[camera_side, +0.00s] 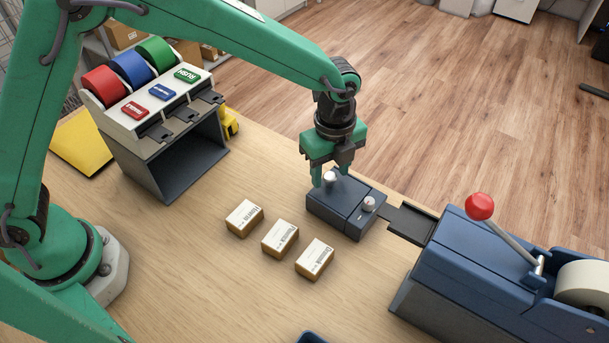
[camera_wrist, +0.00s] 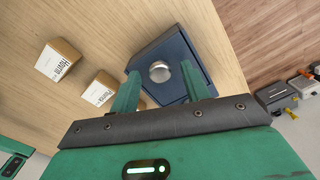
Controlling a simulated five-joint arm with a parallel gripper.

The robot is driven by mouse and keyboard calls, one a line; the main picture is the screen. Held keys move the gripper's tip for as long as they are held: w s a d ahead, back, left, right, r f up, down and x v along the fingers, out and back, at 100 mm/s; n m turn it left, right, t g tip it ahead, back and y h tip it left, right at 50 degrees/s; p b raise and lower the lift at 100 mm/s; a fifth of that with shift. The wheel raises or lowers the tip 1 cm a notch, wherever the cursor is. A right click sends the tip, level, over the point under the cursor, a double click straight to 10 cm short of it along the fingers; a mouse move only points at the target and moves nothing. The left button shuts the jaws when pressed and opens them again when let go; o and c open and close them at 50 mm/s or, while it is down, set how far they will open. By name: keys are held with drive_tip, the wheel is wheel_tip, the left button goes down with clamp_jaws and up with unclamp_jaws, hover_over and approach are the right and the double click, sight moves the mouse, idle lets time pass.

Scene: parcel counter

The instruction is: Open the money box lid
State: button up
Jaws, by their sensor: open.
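The money box (camera_side: 333,205) is a dark blue box on the counter with two pale round knobs on top. Its lid looks shut. One knob (camera_side: 330,178) is at the far left part of the top; the other knob (camera_side: 369,203) is on the right part, past a seam. My gripper (camera_side: 331,177) points down over the left part, open, with its fingers on either side of the left knob. In the wrist view the box (camera_wrist: 172,52) shows with a knob (camera_wrist: 159,71) between the fingertips, with gaps on both sides. The second knob is hidden there.
Three small parcels (camera_side: 280,239) lie in a row left of the box. A blue machine (camera_side: 455,262) with a red-ball lever (camera_side: 479,207) stands at right, its dark plate (camera_side: 411,222) close to the box. A label dispenser (camera_side: 166,150) stands at left. The counter's front middle is clear.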

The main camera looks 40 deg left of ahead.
drive_tip(key=shift+f, duration=0.1)
clamp_jaws()
drive_tip(key=shift+w+a, duration=0.15)
drive_tip(key=shift+a, duration=1.6)
drive_tip(key=shift+w+a, duration=0.1)
drive_tip(key=shift+a, duration=1.65)
unclamp_jaws()
